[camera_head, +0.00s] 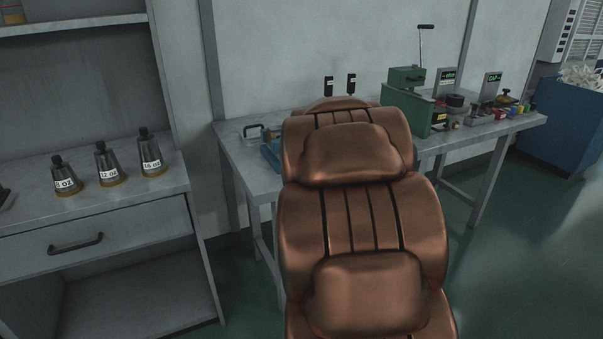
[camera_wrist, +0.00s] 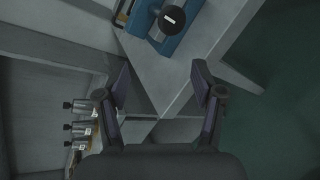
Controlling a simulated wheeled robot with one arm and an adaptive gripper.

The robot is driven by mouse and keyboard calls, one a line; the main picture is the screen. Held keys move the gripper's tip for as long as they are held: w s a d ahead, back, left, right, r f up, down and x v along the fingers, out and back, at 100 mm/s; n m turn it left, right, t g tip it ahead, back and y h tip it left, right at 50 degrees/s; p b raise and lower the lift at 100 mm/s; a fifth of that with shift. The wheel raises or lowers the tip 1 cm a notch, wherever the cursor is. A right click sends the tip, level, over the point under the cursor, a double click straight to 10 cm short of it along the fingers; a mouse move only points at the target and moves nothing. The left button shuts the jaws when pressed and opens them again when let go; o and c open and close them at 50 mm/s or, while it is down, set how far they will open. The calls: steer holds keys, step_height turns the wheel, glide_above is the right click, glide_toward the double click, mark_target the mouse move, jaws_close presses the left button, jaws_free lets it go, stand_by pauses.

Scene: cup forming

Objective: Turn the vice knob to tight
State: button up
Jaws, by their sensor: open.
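The blue vice (camera_wrist: 200,22) is at the top of the wrist view, on the corner of the grey table (camera_wrist: 178,75). Its round black knob (camera_wrist: 160,40) has a white mark on top. My gripper (camera_wrist: 160,82) is open and empty, its two fingers apart. In the picture it lies below the knob and does not touch it. In the head view a small part of the blue vice (camera_head: 269,153) shows at the table's left end. My copper-coloured arm hides the rest of the vice, the knob and my gripper there.
A grey shelf (camera_head: 85,215) at the left holds three metal cones labelled in oz (camera_head: 108,165). On the table's right stand a green machine (camera_head: 407,105) with an upright lever and several small parts. A blue bin (camera_head: 560,125) stands far right. Green floor is clear at the lower right.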

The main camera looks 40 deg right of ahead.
steer(key=d+f+n+t+y+b, duration=0.2)
steer(key=d+f+n+t+b, duration=0.3)
steer(key=n, duration=0.5)
steer(key=shift+d+r+b+x, duration=0.1)
steer(key=shift+r+b+x, duration=0.15)
steer(key=shift+x, duration=1.1)
steer(key=shift+d+r+b+x, duration=0.1)
steer(key=shift+r+b+x, duration=0.15)
steer(key=shift+x, duration=1.05)
steer(key=shift+d+r+b+x, duration=0.15)
steer(key=shift+r+x, duration=0.05)
steer(key=shift+x, duration=1.15)
steer(key=shift+s, duration=0.1)
steer(key=c, duration=1.1)
steer(key=shift+c, duration=0.2)
